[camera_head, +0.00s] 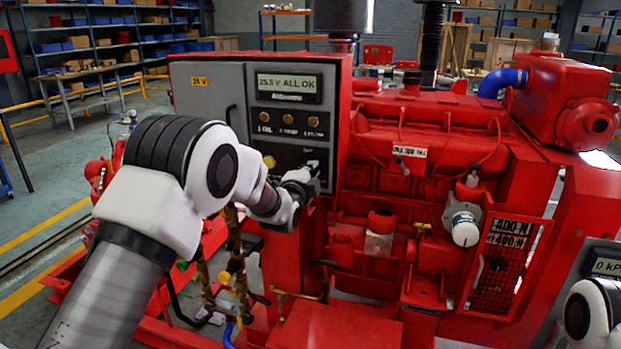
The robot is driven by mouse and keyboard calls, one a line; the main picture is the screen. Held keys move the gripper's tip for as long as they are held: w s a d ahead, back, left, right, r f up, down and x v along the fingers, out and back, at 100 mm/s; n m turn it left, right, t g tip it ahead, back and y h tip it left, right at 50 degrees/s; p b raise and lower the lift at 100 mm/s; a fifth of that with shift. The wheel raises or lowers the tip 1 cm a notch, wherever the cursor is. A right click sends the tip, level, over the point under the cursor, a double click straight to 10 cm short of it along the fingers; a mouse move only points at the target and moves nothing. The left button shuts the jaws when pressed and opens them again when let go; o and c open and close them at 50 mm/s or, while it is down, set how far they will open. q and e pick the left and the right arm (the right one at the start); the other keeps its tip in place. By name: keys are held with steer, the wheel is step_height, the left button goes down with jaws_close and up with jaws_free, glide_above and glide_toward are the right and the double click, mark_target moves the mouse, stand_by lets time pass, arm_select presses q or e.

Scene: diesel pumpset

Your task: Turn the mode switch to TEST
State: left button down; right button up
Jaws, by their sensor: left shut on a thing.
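The grey control panel (215,110) stands at the centre left in the head view. Its display (288,84) reads "25.5 V ALL OK", with a row of round lamps below it. My left gripper (308,178) is at the lower right of the panel's black face, shut on the mode switch. The gripper and wrist hide most of the switch, and its position cannot be read. Part of my right arm (590,315) shows at the bottom right edge; its gripper is out of view.
The red diesel engine (420,140) fills the space right of the panel. Pipes and valves (230,270) lie below the panel. A second grey box with a display (606,266) stands at the right edge. Shelves (100,40) line the back, with open floor at left.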

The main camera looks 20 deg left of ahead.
arm_select(q)
steer(key=shift+f+m+b, duration=0.3)
steer(key=shift+m+b, duration=0.25)
steer(key=shift+m, duration=0.55)
steer(key=c, duration=1.2)
jaws_free()
steer(key=shift+d, duration=0.15)
steer(key=shift+s, duration=0.15)
steer(key=s, duration=1.1)
steer(key=shift+s+a, duration=0.2)
steer(key=shift+s, duration=0.15)
